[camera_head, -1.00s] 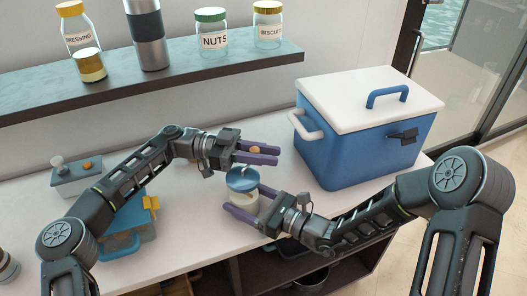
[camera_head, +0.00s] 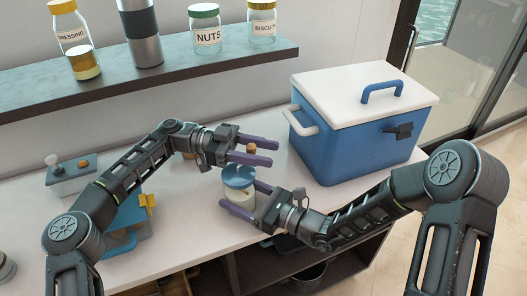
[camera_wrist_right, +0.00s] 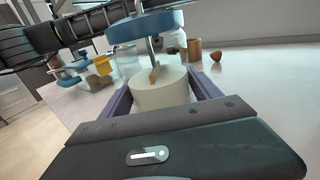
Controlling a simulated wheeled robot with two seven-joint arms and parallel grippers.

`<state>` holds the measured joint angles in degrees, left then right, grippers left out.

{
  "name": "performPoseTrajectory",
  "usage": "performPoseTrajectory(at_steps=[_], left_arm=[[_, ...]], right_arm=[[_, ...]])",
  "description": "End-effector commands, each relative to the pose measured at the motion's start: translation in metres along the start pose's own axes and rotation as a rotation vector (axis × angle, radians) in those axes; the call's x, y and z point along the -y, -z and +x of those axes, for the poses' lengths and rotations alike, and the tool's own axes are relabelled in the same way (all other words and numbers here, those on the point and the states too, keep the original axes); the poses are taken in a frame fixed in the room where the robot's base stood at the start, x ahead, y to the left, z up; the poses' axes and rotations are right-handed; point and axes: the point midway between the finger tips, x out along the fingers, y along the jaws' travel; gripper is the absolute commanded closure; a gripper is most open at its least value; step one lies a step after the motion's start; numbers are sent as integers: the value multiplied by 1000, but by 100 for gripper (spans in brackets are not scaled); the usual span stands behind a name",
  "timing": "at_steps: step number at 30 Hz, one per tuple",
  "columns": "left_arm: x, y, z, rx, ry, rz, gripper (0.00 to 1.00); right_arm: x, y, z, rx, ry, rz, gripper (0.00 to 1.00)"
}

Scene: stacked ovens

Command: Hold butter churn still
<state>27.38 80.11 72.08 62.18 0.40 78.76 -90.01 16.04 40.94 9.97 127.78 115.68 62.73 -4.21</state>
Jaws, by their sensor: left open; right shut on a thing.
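The butter churn (camera_head: 238,191) is a clear jar with a blue lid, upright on the counter. In the right wrist view its pale contents (camera_wrist_right: 160,88), inner paddle and blue lid (camera_wrist_right: 145,25) show between my right fingers. My right gripper (camera_head: 245,198) is shut around the jar's body from the right. A small wooden knob (camera_head: 251,148) shows above the churn; its link to the churn is hard to make out. My left gripper (camera_head: 262,150) is open above the churn, its purple fingers on either side of the knob, with gaps visible.
A blue cooler with a white lid (camera_head: 365,104) stands behind and right. A shelf (camera_head: 150,84) with jars and a flask runs along the back wall. Blue-grey items with a yellow clip (camera_head: 148,201) sit left, under my left arm. The counter's front edge is close to the churn.

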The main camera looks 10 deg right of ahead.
Motion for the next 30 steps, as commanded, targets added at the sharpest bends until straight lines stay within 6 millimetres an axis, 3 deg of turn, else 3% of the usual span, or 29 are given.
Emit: performPoseTrajectory(at_steps=[10, 24, 30], left_arm=[[0, 12, 0, 0, 0, 1, 56], [0, 90, 0, 1, -1, 1, 56], [0, 100, 0, 0, 0, 0, 56]], right_arm=[[0, 0, 0, 1, -1, 1, 95], [0, 0, 0, 0, -1, 1, 95], [0, 0, 0, 1, -1, 1, 95]])
